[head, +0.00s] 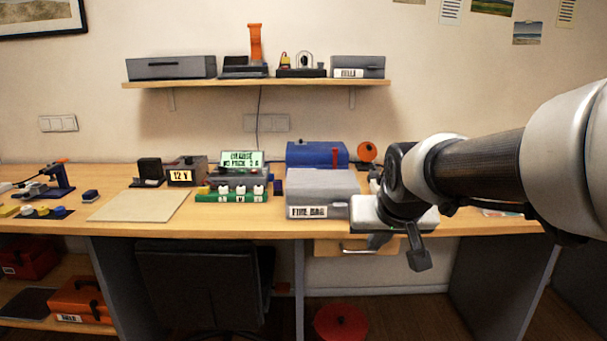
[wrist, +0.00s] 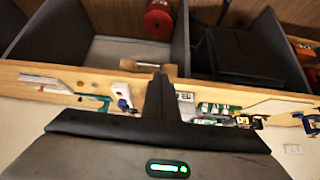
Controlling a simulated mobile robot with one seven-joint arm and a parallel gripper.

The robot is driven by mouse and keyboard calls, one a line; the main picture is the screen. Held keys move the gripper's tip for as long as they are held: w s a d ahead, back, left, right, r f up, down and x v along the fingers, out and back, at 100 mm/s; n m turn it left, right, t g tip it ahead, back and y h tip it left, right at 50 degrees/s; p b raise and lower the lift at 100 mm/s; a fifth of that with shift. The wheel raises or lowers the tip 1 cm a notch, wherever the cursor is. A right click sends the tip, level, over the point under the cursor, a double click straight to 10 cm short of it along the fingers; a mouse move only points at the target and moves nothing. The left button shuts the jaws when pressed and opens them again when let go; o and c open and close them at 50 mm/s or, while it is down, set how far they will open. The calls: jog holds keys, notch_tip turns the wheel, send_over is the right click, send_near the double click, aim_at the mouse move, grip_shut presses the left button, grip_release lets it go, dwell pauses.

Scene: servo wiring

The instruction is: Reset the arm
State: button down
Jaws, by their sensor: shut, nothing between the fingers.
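My gripper (head: 419,262) hangs at the end of my arm on the right side of the head view, in front of the workbench (head: 480,226) edge. Its dark fingers point down, right of the grey box (head: 320,186) labelled "FIRE BAG", and appear apart from it. In the wrist view my gripper (wrist: 158,82) is shut, its fingers together with nothing between them. My arm comes in from the right, bent at the wrist. It hides part of the bench's right end.
The bench holds a 12 V unit (head: 186,177), a green terminal strip (head: 231,196), a beige mat (head: 137,206) and a blue box (head: 316,154). A drawer (head: 345,249) sits under the bench near my gripper. A red round object (head: 341,323) lies on the floor.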

jog(key=s+f+g, duration=0.2)
jog(key=s+f, duration=0.1)
jog(key=s, duration=1.7)
notch_tip(320, 180, up, 23)
jog(key=p, duration=2.2)
jog(key=shift+s+p, duration=0.3)
jog(key=shift+p, duration=0.1)
